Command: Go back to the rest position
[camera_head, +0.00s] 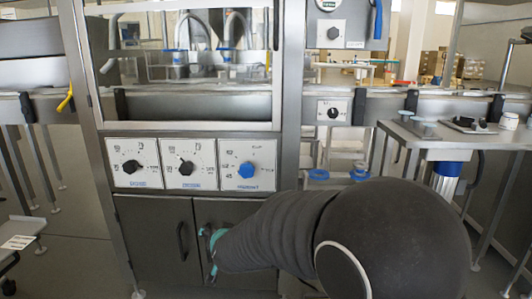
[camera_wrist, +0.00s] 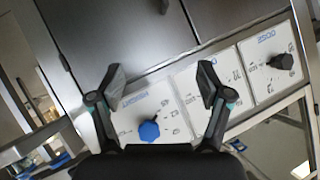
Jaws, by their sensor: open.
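My gripper (camera_head: 213,242) shows small and partly hidden behind my dark sleeved arm in the head view, in front of the cabinet doors below the dial panel. In the wrist view my gripper (camera_wrist: 160,80) is open, its two black fingers well apart with nothing between the tips. The panel's blue knob (camera_wrist: 149,131) shows between the finger bases, behind the gripper. In the head view the blue knob (camera_head: 246,170) is above my gripper, apart from it.
Two black knobs, left (camera_head: 131,166) and middle (camera_head: 186,168), share the panel row. The grey cabinet door (camera_head: 155,235) with a dark handle is close to my gripper. A steel side table (camera_head: 455,135) holds small items at right. Open floor shows at left.

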